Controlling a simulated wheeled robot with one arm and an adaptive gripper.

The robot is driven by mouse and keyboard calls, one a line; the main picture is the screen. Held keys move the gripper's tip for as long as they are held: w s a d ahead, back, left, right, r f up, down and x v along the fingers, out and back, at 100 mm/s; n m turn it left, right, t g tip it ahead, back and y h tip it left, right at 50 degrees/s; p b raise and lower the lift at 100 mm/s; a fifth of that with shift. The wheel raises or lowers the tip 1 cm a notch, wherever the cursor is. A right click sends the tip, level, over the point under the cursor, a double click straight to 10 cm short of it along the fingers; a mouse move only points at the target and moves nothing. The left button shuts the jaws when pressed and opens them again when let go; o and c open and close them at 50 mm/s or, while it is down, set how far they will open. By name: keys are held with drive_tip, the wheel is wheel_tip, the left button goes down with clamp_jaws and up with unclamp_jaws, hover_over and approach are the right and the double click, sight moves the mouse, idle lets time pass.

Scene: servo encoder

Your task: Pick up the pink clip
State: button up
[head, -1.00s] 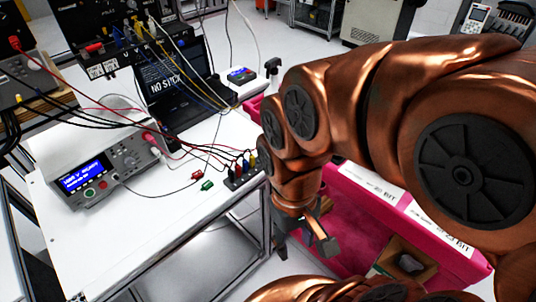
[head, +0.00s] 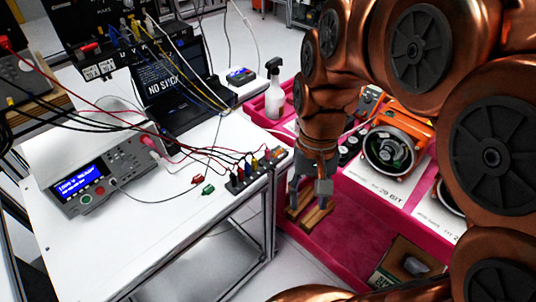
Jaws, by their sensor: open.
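A small red-pink clip (head: 197,179) lies on the white table (head: 150,235), beside a green clip (head: 208,190). It is the only loose clip near pink that I can make out, and its fine shape is too small to tell. My gripper (head: 308,213) points down over the pink tray (head: 350,215), to the right of the table edge and well apart from the clip. Its fingers are open. Tan pieces show at the fingertips; I cannot tell whether they belong to the fingers.
A terminal block (head: 252,172) with several coloured plugs and cables sits at the table's right edge, between my gripper and the clips. A meter (head: 105,165) stands at left. A spray bottle (head: 274,92) and orange motor unit (head: 395,140) stand beyond. The front table is clear.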

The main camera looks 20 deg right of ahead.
drive_tip(key=w+m+b, duration=0.1)
drive_tip(key=w+m, duration=0.1)
drive_tip(key=w, duration=0.7)
drive_tip(key=m+y+b, duration=0.3)
drive_tip(key=m+b, duration=0.1)
drive_tip(key=m, duration=0.3)
approach(268, 148)
wheel_tip(268, 148, down, 3)
drive_tip(key=shift+f, duration=0.2)
drive_tip(key=shift+x, duration=1.3)
drive_tip(key=shift+s+a+f+p, duration=0.45)
drive_tip(key=shift+a+f+p, duration=0.25)
drive_tip(key=shift+a+p, duration=0.05)
drive_tip(key=shift+p+x, duration=0.4)
drive_tip(key=shift+x, duration=0.7)
drive_tip(key=shift+s+a+f, duration=0.1)
drive_tip(key=shift+a+f, duration=0.1)
drive_tip(key=shift+f, duration=0.25)
clamp_jaws()
